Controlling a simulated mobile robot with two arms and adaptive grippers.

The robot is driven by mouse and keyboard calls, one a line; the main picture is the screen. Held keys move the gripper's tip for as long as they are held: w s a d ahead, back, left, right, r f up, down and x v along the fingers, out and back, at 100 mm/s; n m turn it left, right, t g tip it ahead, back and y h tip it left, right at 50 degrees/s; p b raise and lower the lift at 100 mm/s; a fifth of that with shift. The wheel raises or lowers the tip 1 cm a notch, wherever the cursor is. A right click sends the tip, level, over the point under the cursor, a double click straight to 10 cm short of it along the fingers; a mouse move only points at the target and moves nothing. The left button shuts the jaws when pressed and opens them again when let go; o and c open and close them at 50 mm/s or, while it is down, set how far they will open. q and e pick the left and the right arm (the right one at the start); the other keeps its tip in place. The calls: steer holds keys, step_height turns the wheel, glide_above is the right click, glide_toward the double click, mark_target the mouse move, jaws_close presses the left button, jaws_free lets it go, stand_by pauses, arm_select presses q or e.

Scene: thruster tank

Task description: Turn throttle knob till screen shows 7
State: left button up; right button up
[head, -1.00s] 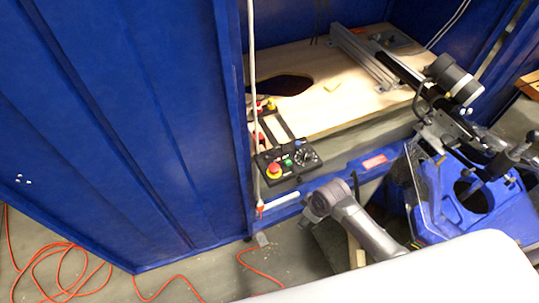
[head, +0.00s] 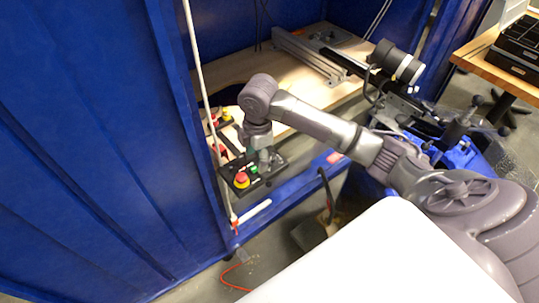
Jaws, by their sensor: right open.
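A black control box (head: 258,182) sits at the front edge of the wooden bench, inside the blue tank enclosure. Its red emergency button (head: 241,180) with a yellow collar and its small green button (head: 254,169) show to the left of my gripper. The throttle knob is hidden behind my right gripper (head: 264,166), which points down over the right part of the box. I cannot tell whether its fingers touch the knob. The gripper is open. No screen with a readable number shows. My left gripper is out of view.
Blue metal walls stand left and behind. A black motor assembly (head: 398,63) on a rail stands to the right. A wooden table (head: 486,55) with black trays is at the far right.

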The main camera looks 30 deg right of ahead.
step_height(320, 180, up, 7)
steer(key=n, duration=0.1)
glide_above(271, 156)
steer(key=shift+g, duration=0.3)
step_height(271, 156, down, 14)
steer(key=shift+s, duration=0.1)
steer(key=shift+n, duration=0.3)
